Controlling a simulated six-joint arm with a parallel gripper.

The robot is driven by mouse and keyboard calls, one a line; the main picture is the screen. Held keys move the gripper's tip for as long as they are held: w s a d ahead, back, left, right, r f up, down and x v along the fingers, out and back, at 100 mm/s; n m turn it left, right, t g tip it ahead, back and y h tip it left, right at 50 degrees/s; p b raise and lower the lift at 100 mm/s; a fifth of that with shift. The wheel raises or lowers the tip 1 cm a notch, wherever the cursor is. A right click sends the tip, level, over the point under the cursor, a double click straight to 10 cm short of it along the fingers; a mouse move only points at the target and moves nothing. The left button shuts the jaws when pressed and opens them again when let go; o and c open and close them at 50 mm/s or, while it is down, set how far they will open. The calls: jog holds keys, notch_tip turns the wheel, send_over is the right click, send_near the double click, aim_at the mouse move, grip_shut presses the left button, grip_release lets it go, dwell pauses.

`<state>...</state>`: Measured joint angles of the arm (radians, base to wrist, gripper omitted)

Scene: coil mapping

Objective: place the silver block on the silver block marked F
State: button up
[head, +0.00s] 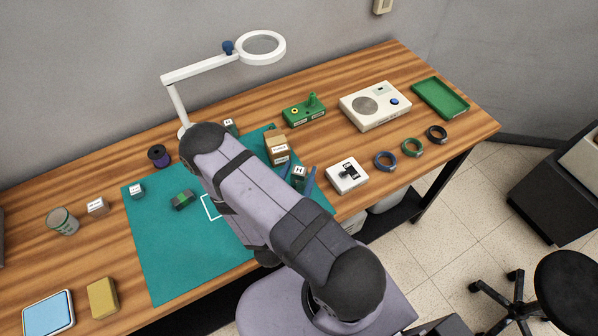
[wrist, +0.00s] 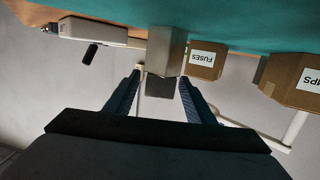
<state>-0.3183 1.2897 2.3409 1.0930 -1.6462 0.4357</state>
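A small silver-grey block (head: 299,172) with a white label on top, which looks like an H, stands near the right end of the green mat. My gripper (head: 298,176) has its two blue fingers on either side of this block, with slight gaps showing. In the wrist view the block (wrist: 166,52) lies at and between the fingertips (wrist: 162,77), and the fingers look open. Other small labelled blocks stand at the mat's left edge (head: 137,191), on the wood at left (head: 97,206) and behind my arm (head: 229,125). I cannot make out an F on any.
Cardboard boxes (head: 277,143) stand just behind the gripper; the wrist view shows one labelled FUSES (wrist: 203,60). A white switch box (head: 347,176) is close at right. A green-black block (head: 182,200) lies on the mat (head: 160,260). A magnifier lamp (head: 205,73) rises behind my arm.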

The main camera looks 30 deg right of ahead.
jog(key=shift+r, duration=0.25)
jog(key=shift+v, duration=0.85)
jog(key=shift+p+v, duration=0.5)
jog(key=shift+v, duration=2.4)
jog(key=shift+f, duration=0.15)
